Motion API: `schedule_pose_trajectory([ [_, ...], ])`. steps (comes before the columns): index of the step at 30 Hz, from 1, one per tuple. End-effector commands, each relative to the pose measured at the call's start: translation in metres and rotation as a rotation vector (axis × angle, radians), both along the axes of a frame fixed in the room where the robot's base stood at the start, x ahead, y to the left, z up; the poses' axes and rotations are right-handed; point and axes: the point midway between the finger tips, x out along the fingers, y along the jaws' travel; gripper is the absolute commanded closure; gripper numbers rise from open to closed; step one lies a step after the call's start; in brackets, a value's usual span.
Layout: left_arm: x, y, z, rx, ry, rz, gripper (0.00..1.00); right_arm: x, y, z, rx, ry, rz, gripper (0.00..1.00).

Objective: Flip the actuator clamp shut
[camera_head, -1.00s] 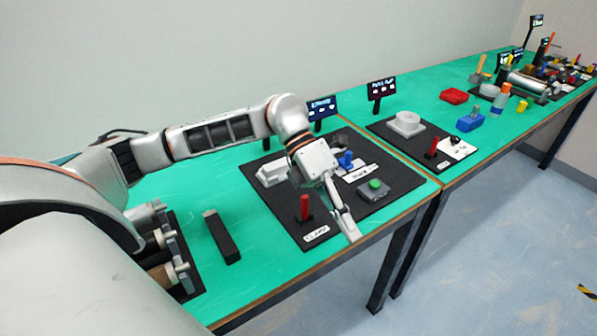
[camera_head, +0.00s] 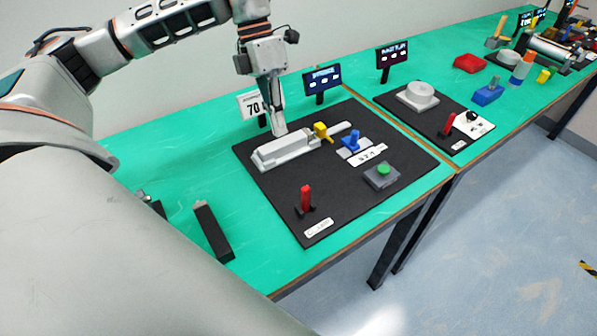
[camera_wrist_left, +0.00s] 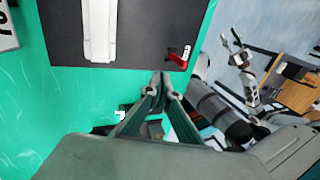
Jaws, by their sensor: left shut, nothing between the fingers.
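The red clamp lever (camera_head: 306,198) stands upright on the black board (camera_head: 270,195), behind a white label at its front left corner. It also shows in the wrist view (camera_wrist_left: 180,57). The actuator (camera_head: 285,150), a long pale grey body with a yellow block (camera_head: 320,131) and a rod, lies at the board's back. My left gripper (camera_head: 279,131) is shut and empty, pointing down over the actuator's back side; I cannot tell whether it touches. My right gripper (camera_wrist_left: 235,45) seems to show small at the wrist view's right, its jaws unclear.
A blue lever (camera_head: 351,142) and a green button (camera_head: 383,169) on a grey box share the board. A dark bar (camera_head: 213,231) lies to the left. Small display signs (camera_head: 321,79) stand behind. A second black board (camera_head: 432,118) is to the right.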

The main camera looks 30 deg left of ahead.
Motion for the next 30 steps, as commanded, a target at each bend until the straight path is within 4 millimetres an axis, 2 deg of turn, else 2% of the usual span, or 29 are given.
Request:
schedule_pose_trajectory([
  [8,-0.002,-0.004,-0.01,-0.001,0.002,-0.004,1.0,-0.001,-0.001,-0.002,-0.002,0.003,0.0,0.6],
  [23,-0.016,-0.036,-0.094,-0.002,0.004,-0.004,1.0,0.0,0.0,-0.003,0.0,-0.001,0.0,0.6],
  [30,-0.027,-0.065,-0.093,-0.002,0.0,-0.005,1.0,0.002,0.001,0.005,0.002,-0.007,-0.001,0.6],
])
